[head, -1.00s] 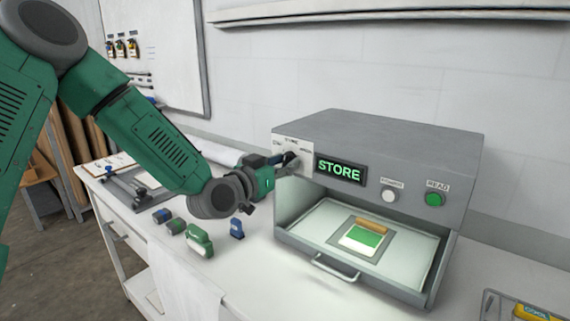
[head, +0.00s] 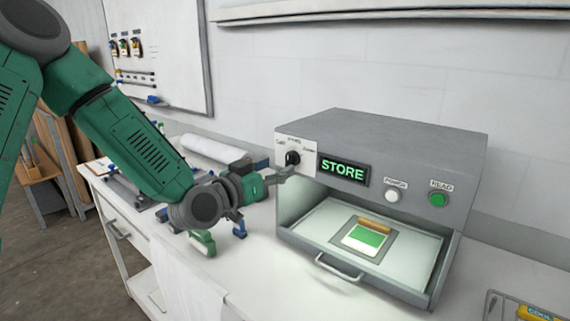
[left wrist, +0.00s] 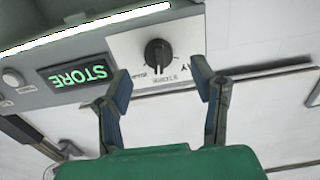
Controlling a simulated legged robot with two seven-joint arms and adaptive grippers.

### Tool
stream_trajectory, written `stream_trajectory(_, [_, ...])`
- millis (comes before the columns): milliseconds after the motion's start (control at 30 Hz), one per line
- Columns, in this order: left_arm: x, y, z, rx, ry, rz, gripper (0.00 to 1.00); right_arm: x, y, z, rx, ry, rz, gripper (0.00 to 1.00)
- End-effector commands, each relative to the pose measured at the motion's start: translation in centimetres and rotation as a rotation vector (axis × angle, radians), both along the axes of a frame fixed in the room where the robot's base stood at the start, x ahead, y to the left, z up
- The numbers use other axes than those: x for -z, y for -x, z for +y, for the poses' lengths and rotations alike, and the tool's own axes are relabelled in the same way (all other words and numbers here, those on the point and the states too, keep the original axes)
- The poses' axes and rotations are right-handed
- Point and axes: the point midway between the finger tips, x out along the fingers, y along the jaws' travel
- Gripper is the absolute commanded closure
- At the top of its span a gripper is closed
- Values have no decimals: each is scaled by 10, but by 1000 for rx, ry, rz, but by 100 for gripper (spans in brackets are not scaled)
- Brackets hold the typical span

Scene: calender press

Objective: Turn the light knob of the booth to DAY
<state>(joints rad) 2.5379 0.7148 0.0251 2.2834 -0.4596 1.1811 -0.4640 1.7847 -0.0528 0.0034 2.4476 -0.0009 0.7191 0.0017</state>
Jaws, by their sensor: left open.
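The grey booth (head: 390,135) stands on the white bench, its display (head: 342,171) reading STORE in green. Its black light knob (head: 292,158) sits on a white label plate at the booth's upper left front. In the left wrist view the knob (left wrist: 158,53) shows whole, with printed labels around it that are hard to read. My left gripper (head: 284,172) is open, just below and in front of the knob and apart from it. In the left wrist view its two fingers (left wrist: 163,83) are spread with nothing between them. My right gripper is not in view.
The booth's tray (head: 312,235) is pulled out, holding a card with a green patch (head: 365,236). POWER (head: 393,196) and READ (head: 437,199) buttons are on the booth's front. Small blue and green items lie on the bench beneath my left arm.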

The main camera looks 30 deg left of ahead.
Motion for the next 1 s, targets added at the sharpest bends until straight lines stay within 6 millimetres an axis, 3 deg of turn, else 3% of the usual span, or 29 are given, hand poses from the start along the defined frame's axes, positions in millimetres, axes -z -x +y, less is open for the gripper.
stream_trajectory(200, [0,46,5,-1,3,0,48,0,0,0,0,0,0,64])
stream_trajectory(400, [1,70,7,-1,2,1,48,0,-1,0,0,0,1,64])
stream_trajectory(800, [1,75,7,-1,-3,1,49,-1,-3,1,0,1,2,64])
stream_trajectory(1000, [-7,86,5,2,-150,-5,49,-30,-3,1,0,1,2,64])
